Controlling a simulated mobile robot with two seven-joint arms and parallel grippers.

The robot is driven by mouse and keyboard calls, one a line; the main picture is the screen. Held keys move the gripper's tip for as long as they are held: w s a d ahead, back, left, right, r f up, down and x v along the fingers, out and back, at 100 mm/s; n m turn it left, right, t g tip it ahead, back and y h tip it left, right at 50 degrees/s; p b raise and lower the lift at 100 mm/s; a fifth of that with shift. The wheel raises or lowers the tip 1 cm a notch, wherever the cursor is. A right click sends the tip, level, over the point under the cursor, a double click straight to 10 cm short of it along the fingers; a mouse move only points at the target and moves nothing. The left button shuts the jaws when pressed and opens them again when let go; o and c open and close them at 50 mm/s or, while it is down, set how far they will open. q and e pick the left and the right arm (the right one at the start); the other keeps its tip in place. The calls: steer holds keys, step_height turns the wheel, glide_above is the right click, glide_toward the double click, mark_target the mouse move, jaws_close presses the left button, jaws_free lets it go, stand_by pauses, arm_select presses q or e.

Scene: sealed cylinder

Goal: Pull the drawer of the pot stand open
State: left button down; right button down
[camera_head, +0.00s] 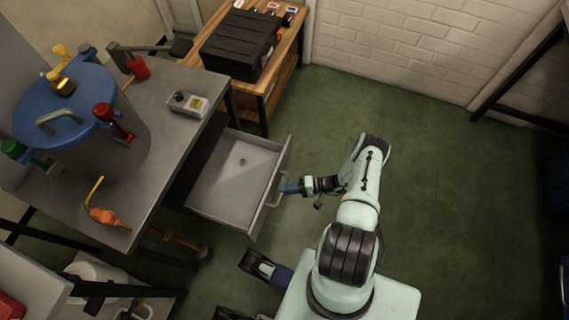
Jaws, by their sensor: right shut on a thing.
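The drawer (225,200) of the pot stand (172,165) is pulled well out from under the grey top. Its inside shows, with a small round thing (242,161) on its floor. A bar handle (266,203) runs along its front panel. My right gripper (288,187) is at the handle from the right, with its blue fingertips shut on it. The fingertips partly hide the bar.
A blue-lidded pot (90,145) with coloured valves stands on the pot stand, beside a small switch box (187,103). An orange tool (107,217) lies near the edge. A wooden bench (283,62) carries a black case (238,45).

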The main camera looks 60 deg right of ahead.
steer(key=c, duration=1.1)
jaws_free()
steer(key=shift+v, duration=6.75)
steer(key=shift+d, duration=0.1)
